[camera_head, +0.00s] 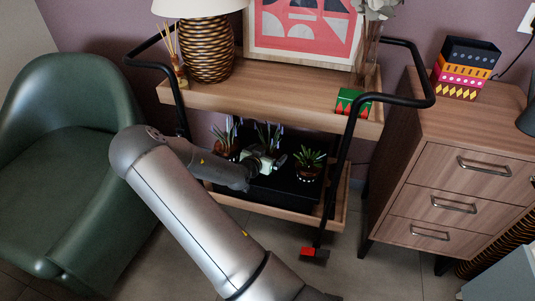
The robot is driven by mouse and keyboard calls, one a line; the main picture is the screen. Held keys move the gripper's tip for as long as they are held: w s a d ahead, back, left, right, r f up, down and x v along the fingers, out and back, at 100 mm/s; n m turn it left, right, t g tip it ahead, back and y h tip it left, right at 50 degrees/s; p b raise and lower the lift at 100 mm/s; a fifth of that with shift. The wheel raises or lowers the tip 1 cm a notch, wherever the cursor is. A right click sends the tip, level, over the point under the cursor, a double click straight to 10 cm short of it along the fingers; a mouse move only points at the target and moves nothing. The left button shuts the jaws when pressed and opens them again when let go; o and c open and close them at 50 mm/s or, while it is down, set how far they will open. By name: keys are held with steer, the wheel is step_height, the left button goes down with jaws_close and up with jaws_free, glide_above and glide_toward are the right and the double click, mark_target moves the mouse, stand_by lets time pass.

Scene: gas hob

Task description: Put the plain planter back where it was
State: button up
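Several small potted plants stand on the lower shelf of a wooden trolley. A left plant (226,140) sits in a brownish pot. A middle plant (268,136) rises behind my gripper (275,162), and its pot is mostly hidden. A right plant (308,158) sits in a small dark pot with light marks low down. I cannot tell which pot is the plain planter. My gripper is over the lower shelf (290,213), between the left and right plants. Its fingers are too small and overlapped to tell whether they are open or hold the middle pot.
The trolley's upper shelf (285,95) overhangs the plants and carries a lamp (208,50), a framed picture (305,30) and a green box (352,102). Black trolley rails (345,160) flank the shelf. A green armchair (70,170) stands left, a drawer cabinet (450,165) right.

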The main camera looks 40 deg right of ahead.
steer(key=shift+r, duration=0.1)
steer(key=shift+s+a+r+p, duration=0.1)
steer(key=shift+a+r+p, duration=0.1)
steer(key=shift+a+p, duration=0.1)
steer(key=s+a+r+n+g+y+p, duration=0.1)
steer(key=s+a+r+n+y, duration=0.2)
steer(key=a, duration=0.6)
steer(key=s+a+r+y+p, duration=0.25)
steer(key=a+y, duration=0.25)
steer(key=a, duration=0.4)
steer(key=s+a+r+n+g+y+p, duration=0.1)
steer(key=s+a+n+y, duration=0.2)
steer(key=a, duration=0.7)
steer(key=s+a+r+n+g+y, duration=0.1)
steer(key=s+r+n+g, duration=0.1)
steer(key=s+r, duration=0.4)
steer(key=s+a+r+n+g, duration=0.2)
steer(key=s+r+n, duration=0.3)
steer(key=s, duration=0.6)
step_height(320, 180, up, 2)
steer(key=shift+s+r+y, duration=0.2)
steer(key=shift+s+y, duration=0.2)
steer(key=shift+a, duration=0.1)
